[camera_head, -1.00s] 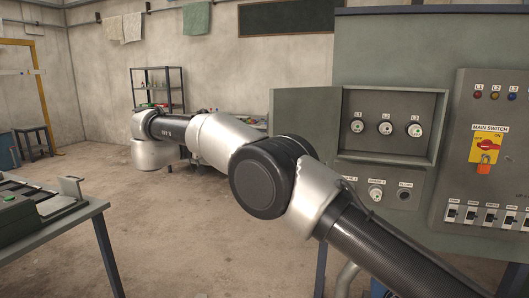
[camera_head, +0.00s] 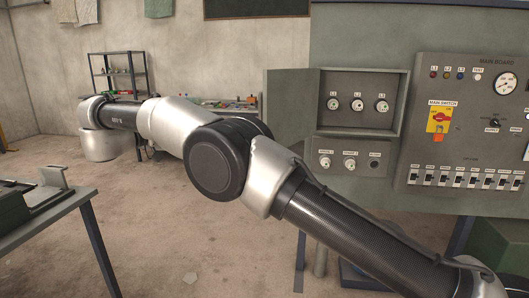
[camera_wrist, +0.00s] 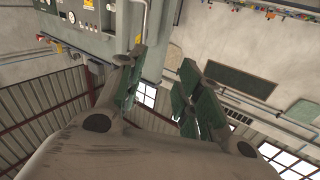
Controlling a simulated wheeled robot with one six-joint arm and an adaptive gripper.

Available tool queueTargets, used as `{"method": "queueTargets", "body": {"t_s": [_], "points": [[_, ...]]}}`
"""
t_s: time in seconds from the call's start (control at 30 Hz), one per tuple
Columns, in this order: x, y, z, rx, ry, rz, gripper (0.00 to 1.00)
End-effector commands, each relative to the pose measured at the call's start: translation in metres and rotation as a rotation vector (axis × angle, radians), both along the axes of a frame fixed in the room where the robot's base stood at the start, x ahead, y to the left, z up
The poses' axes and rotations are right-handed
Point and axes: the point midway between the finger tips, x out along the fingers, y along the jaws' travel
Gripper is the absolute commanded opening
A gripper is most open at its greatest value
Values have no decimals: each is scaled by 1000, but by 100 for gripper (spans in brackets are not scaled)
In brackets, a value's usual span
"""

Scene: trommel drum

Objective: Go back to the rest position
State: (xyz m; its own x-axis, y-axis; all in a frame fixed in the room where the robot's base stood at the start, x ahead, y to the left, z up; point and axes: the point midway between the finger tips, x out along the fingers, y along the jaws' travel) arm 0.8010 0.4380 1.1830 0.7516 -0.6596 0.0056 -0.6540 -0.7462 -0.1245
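My arm reaches across the head view from the lower right to the left, bent at a large dark joint. My gripper is outside the head view. In the wrist view my gripper (camera_wrist: 160,74) points up toward the walls and roof. Its two fingers with green pads stand apart. Nothing shows between them but the wall behind.
A grey-green cabinet (camera_head: 292,108) with an open door and three round fuses stands behind my arm. The main board (camera_head: 470,100), with a red main switch (camera_head: 440,118), is at right. A table (camera_head: 60,218) stands at left. A shelf (camera_head: 118,75) stands at the back.

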Motion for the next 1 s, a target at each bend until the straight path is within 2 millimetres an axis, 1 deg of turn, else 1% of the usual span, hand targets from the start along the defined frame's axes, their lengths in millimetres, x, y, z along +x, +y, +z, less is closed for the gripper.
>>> {"method": "queueTargets", "body": {"t_s": [0.17,0.27,0.37,0.47,0.5,0.57,0.6,0.67,0.7,0.73,0.77,0.8,0.83,0.87,0.9,0.97,1.0], "points": [[19,22,6,48,-80,124,35],[33,40,5,63,-127,228,35],[47,65,-2,70,-167,365,35],[59,96,-16,69,-187,532,35],[62,110,-20,73,-190,611,35],[63,133,-25,78,-182,746,35],[63,148,-28,83,-168,845,35],[63,165,-33,92,-123,1004,35],[62,171,-36,101,-72,1112,35],[60,172,-39,110,-24,1190,35],[58,169,-42,116,32,1260,35],[53,159,-47,126,119,1342,35],[48,147,-51,134,191,1395,35],[42,130,-55,141,271,1438,35],[33,103,-62,150,382,1480,35],[17,55,-71,162,548,1512,35],[6,24,-77,169,643,1515,35]]}}
